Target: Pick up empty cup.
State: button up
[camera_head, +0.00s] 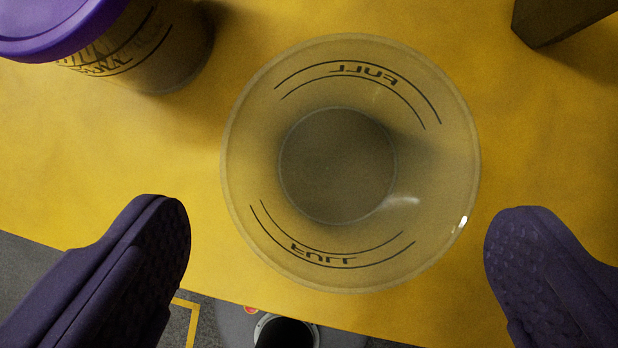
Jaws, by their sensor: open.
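The empty cup (338,165) is a clear, open-topped cup with dark line markings and the word FULL on its wall. I look down into it and see a bare bottom. It stands upright on the yellow table (120,150), close to the table's front edge. My gripper (337,225) is open, with one dark purple finger to the left of the cup and one to the right. The fingertips are level with the lower part of the cup in the picture, with a gap on each side, and neither appears to touch it.
Another cup with a purple lid (150,50) and dark markings stands at the upper left. A dark block-like object (560,18) is at the upper right. Past the front edge lies grey floor (30,270) with a yellow line. The table between the cups is clear.

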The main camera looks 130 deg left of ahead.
jog(key=b, duration=0.2)
send_over(336, 178)
notch_tip(336, 178, down, 4)
jog(key=shift+f, duration=0.2)
jog(key=shift+r, duration=0.15)
jog(key=shift+c, duration=0.8)
jog(key=c, duration=0.7)
jog(key=shift+r, duration=0.1)
